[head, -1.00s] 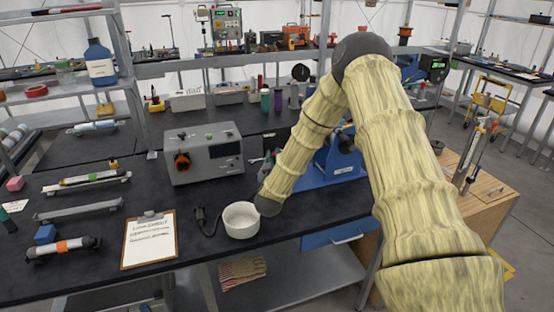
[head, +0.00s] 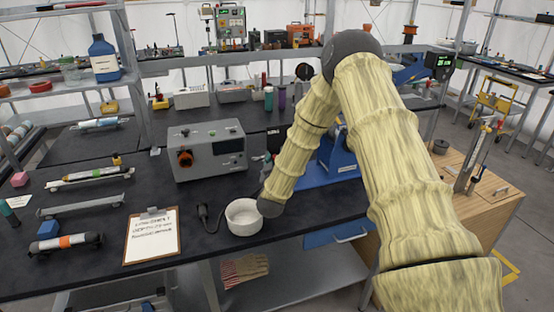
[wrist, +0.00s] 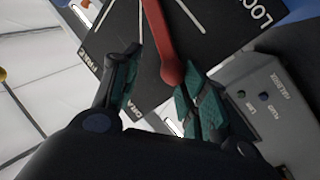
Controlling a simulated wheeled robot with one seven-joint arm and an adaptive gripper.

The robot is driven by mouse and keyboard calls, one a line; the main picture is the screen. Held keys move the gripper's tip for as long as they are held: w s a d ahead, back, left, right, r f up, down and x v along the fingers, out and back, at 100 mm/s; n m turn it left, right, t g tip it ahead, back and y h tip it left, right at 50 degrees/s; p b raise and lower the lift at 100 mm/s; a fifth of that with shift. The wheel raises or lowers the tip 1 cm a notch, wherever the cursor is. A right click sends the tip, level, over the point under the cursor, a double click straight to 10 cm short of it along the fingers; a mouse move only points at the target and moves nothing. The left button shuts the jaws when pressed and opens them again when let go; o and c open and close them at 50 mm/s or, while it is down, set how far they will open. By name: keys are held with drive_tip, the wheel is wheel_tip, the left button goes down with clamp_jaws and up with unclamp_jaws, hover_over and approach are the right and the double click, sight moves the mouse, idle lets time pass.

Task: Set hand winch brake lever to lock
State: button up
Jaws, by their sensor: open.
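In the wrist view, the red brake lever (wrist: 162,42) crosses a black plate (wrist: 225,45) with white lines. Its rounded end lies between my gripper's (wrist: 160,64) two green-padded fingers, which are apart and not closed on it. The plate's partly cut-off lettering looks like FREE at left, DRAG low down and LOCK at upper right. The lever lies between white lines, not at the LOCK lettering. In the head view, the blue winch body (head: 338,158) stands on the dark bench, largely hidden behind my arm. The lever and my fingers cannot be made out there.
A grey instrument box (head: 208,150) stands left of the winch. A white bowl (head: 243,217) and a clipboard (head: 152,236) are near the bench's front edge. A wooden cabinet (head: 470,205) stands at right. The wrist view also shows a grey labelled panel (wrist: 268,92).

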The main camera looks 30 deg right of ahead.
drive_tip(key=v, duration=1.2)
idle(0.4)
